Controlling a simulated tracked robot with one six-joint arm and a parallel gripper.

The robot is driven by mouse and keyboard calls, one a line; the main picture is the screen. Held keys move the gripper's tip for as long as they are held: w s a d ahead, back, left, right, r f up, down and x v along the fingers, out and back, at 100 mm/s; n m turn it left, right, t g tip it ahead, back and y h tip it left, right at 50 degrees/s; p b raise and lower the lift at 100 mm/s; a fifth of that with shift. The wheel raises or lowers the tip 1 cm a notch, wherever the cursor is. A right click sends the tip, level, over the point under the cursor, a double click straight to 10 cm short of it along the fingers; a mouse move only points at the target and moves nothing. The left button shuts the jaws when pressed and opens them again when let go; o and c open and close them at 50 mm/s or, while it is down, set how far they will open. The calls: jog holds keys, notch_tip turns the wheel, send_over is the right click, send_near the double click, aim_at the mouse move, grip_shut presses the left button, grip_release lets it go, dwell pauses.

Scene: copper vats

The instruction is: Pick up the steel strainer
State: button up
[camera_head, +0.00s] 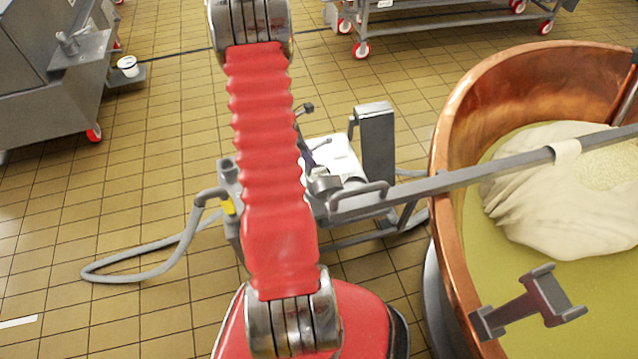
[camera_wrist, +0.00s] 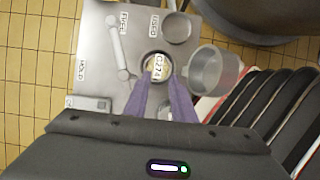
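In the wrist view a grey steel cup-shaped piece (camera_wrist: 212,70), which looks like the strainer, sits at the right edge of a steel tray top (camera_wrist: 95,65). I cannot make out its mesh. My gripper (camera_wrist: 159,74) points down at the tray, its two purple fingers apart with a gap between the tips. The tips are over a round labelled pot (camera_wrist: 158,66), left of the cup-shaped piece. I cannot tell whether they touch the pot. In the head view my red arm hides most of the gripper and small items by the pale tray top (camera_head: 338,158).
A shallow round steel dish (camera_wrist: 178,27) and a pale long-handled tool (camera_wrist: 118,45) lie on the tray. A copper vat (camera_head: 452,150) with curd stands at the right. A grey hose (camera_head: 150,275) lies on the tiled floor. Free floor shows at left.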

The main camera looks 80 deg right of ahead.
aim_at(319, 169)
jog(key=shift+x, duration=2.55)
jog(key=shift+f, duration=0.1)
jog(key=shift+x, duration=2.5)
jog(key=shift+d, duration=0.15)
jog(key=shift+c, duration=0.5)
grip_shut()
